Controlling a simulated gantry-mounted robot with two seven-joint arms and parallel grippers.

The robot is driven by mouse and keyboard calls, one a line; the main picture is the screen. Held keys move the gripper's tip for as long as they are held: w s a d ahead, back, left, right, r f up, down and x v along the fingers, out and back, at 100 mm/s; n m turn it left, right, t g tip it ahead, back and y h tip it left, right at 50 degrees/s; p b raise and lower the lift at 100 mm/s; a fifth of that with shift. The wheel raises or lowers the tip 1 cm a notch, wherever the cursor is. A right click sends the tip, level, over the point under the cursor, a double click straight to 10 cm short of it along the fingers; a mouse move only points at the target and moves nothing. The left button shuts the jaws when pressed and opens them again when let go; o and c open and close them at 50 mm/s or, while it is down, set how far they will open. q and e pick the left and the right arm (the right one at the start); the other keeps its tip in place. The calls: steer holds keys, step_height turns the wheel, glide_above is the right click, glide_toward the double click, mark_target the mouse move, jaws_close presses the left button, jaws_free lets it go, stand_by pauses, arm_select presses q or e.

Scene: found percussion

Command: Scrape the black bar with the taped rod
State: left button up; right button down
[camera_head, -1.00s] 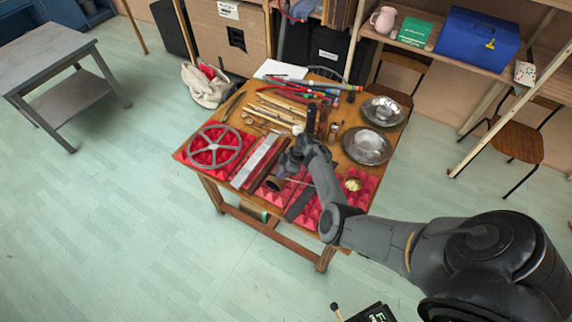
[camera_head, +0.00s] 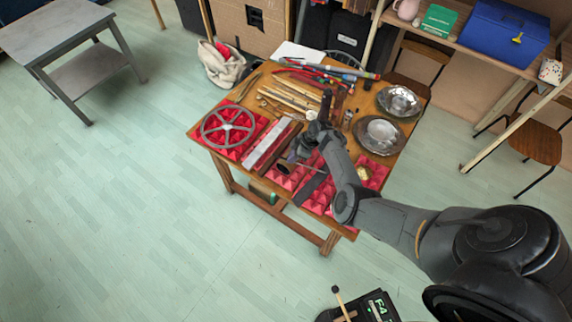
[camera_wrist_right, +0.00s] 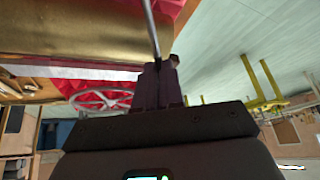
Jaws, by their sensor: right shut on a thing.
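A dark bar (camera_head: 312,186), which I take as the black bar, lies slanted on red foam pads near the table's front edge. My right gripper (camera_head: 298,151) is over the table, beyond and left of this bar. In the right wrist view the gripper (camera_wrist_right: 159,66) is shut on a thin grey rod (camera_wrist_right: 151,28), which runs up out of the frame. In the head view the thin rod (camera_head: 309,167) shows faintly, reaching right over the pads above the bar. I cannot tell whether they touch. No tape shows clearly; the grip hides that end. My left gripper is not in view.
A spoked wheel (camera_head: 228,127) and a pale long block (camera_head: 267,147) lie left of the gripper. A brass cylinder (camera_wrist_right: 65,28) is close to it in the wrist view. Metal lids (camera_head: 380,136) and sticks (camera_head: 290,97) fill the back of the table. Floor at front left is clear.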

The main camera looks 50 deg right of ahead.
steer(key=d+b, duration=0.1)
steer(key=d, duration=0.2)
steer(key=shift+d+f, duration=0.15)
steer(key=shift+d, duration=0.15)
steer(key=shift+d+b, duration=0.25)
steer(key=shift+b, duration=0.05)
steer(key=shift+a+r+p, duration=0.25)
steer(key=shift+p, duration=0.05)
steer(key=a+p, duration=0.5)
steer(key=a, duration=0.4)
steer(key=shift+a+f, duration=0.25)
steer(key=shift+f, duration=0.05)
steer(key=shift+r+p, duration=0.15)
steer(key=shift+p, duration=0.2)
